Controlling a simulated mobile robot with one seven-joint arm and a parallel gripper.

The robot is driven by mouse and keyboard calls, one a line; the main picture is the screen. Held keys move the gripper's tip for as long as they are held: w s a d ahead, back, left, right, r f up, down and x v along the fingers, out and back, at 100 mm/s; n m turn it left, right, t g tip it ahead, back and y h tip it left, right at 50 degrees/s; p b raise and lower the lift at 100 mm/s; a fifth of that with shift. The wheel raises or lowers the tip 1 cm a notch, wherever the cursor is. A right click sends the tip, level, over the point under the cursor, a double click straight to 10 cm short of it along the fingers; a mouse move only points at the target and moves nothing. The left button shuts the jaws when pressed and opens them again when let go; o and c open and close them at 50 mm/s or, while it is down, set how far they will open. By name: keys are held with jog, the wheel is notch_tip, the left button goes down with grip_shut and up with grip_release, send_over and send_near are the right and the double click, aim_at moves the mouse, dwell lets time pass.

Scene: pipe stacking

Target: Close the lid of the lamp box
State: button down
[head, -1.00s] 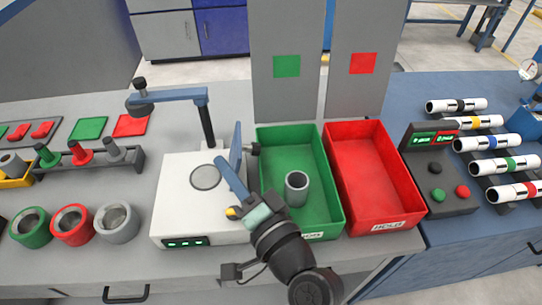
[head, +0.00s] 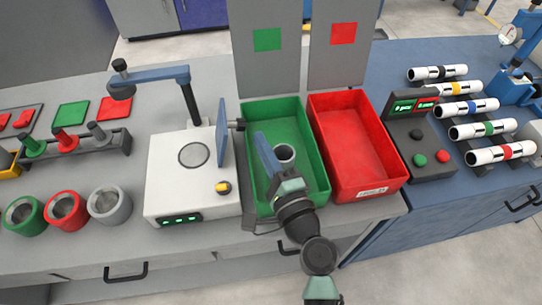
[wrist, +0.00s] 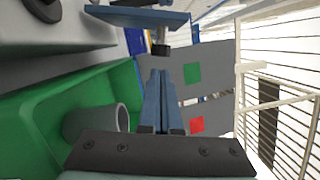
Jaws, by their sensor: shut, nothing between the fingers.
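The lamp box (head: 165,180) is the white box left of the green tray, with a round grey disc on top. Its blue lid (head: 221,132) stands upright at the box's right side, open. The lid also shows at the top of the wrist view (wrist: 138,18), with a dark knob on a stem below it (wrist: 162,48). My gripper (head: 260,138) is shut and empty, with long blue fingers. It is over the green tray, to the right of the lid and apart from it. Its fingers also show in the wrist view (wrist: 158,75).
The green tray (head: 318,172) holds a grey pipe piece (head: 285,154). An empty red tray (head: 360,150) stands to its right. A blue lamp arm (head: 155,77) on a dark post rises behind the box.

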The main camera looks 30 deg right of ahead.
jog(key=shift+w, duration=1.4)
jog(key=shift+r, duration=0.15)
jog(key=shift+a+r+n+p, duration=0.25)
jog(key=shift+n+p, duration=0.15)
jog(key=shift+p, duration=0.1)
